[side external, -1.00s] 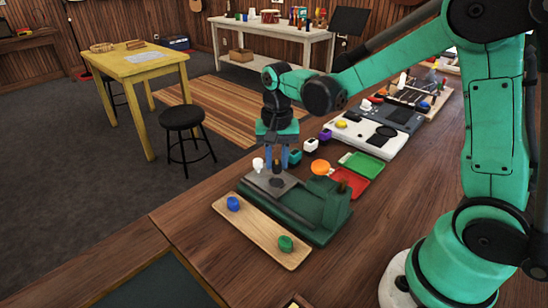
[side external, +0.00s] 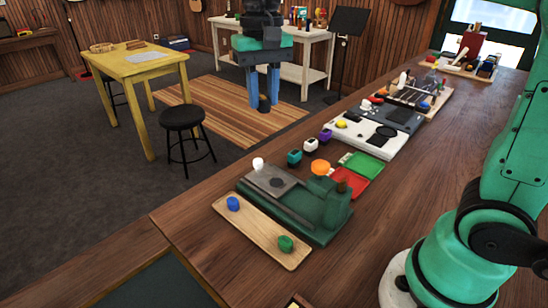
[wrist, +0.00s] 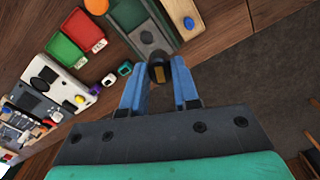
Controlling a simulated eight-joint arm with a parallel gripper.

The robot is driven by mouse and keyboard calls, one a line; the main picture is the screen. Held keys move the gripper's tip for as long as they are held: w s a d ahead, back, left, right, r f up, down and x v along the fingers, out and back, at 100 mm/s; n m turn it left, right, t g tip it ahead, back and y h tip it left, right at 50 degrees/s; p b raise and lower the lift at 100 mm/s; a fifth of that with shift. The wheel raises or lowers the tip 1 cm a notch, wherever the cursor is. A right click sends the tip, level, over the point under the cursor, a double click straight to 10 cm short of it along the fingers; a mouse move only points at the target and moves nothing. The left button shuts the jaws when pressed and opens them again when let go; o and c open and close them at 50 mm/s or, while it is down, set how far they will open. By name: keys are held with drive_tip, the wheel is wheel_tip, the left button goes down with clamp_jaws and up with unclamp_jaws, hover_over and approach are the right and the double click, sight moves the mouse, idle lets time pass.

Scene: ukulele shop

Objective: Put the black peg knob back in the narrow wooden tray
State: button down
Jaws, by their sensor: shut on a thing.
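My gripper (side external: 264,94) is shut on the black peg knob (side external: 264,103), held high above the bench with nothing touching below it. In the wrist view the knob (wrist: 157,72) sits between the two blue fingertips. The narrow wooden tray (side external: 262,230) lies at the bench's front edge with a blue knob (side external: 233,203) at its left end and a green knob (side external: 285,243) at its right end. Bare wood lies between them. In the wrist view part of the tray (wrist: 176,9) shows at the top.
A green fixture (side external: 311,222) with a grey plate stands right behind the tray. A white knob (side external: 258,163), an orange knob (side external: 320,167), a red tray (side external: 363,185) and small coloured blocks stand near it. The bench right of the fixture is clear.

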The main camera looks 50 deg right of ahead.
drive_tip(key=s+a+f+n, duration=0.2)
drive_tip(key=s+a+n, duration=0.1)
drive_tip(key=a+n, duration=0.2)
hover_over(258, 226)
wheel_tip(258, 226, down, 15)
drive_tip(key=shift+r, duration=0.1)
drive_tip(key=shift+f, duration=2.2)
drive_tip(key=shift+f, duration=0.1)
drive_tip(key=c, duration=0.7)
unclamp_jaws()
drive_tip(key=shift+o, duration=0.2)
